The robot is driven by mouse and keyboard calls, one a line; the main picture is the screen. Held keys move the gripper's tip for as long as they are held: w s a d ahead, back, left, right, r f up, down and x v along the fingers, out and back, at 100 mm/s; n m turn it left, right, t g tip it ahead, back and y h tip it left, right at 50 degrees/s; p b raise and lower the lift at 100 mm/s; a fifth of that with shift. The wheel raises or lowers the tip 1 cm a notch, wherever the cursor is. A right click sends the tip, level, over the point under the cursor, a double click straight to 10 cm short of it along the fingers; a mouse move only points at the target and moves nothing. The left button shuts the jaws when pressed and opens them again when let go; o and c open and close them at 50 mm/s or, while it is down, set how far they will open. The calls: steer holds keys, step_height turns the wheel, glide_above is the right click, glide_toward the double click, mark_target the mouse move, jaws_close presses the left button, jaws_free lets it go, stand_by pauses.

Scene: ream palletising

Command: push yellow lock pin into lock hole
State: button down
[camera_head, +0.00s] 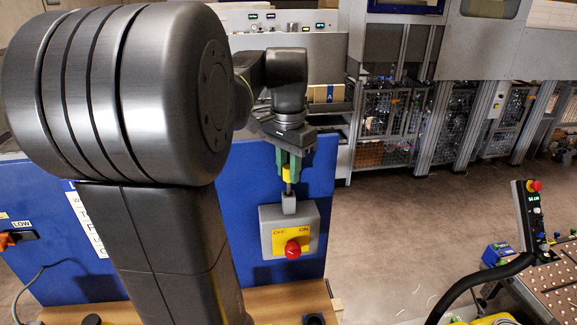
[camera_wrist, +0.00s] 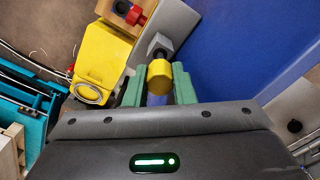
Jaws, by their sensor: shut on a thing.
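The yellow lock pin (camera_head: 287,174) is upright between the green fingers of my gripper (camera_head: 290,163), which is shut on it. Its yellow head (camera_wrist: 160,76) also shows between the green fingers (camera_wrist: 158,88) in the wrist view. A thin dark shaft runs down from the head to the grey block (camera_head: 289,205) on top of the switch box (camera_head: 267,240). The block also shows just beyond the pin in the wrist view (camera_wrist: 159,45). The lock hole is hidden. I cannot tell whether the shaft tip is inside it or just above it.
The box has a yellow OFF/ON face and a red knob (camera_head: 292,249), and sits against a blue panel (camera_head: 240,180). A wooden surface (camera_head: 285,300) lies below. A control post with a red button (camera_head: 533,186) stands at right. Open floor lies between.

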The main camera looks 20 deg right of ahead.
steer(key=shift+f, duration=0.3)
steer(key=c, duration=1.3)
jaws_free()
steer(key=shift+o, duration=0.8)
steer(key=shift+s, duration=0.1)
steer(key=shift+r, duration=0.1)
steer(key=shift+r, duration=0.3)
step_height(320, 180, up, 13)
steer(key=shift+b, duration=0.3)
steer(key=shift+f, duration=0.1)
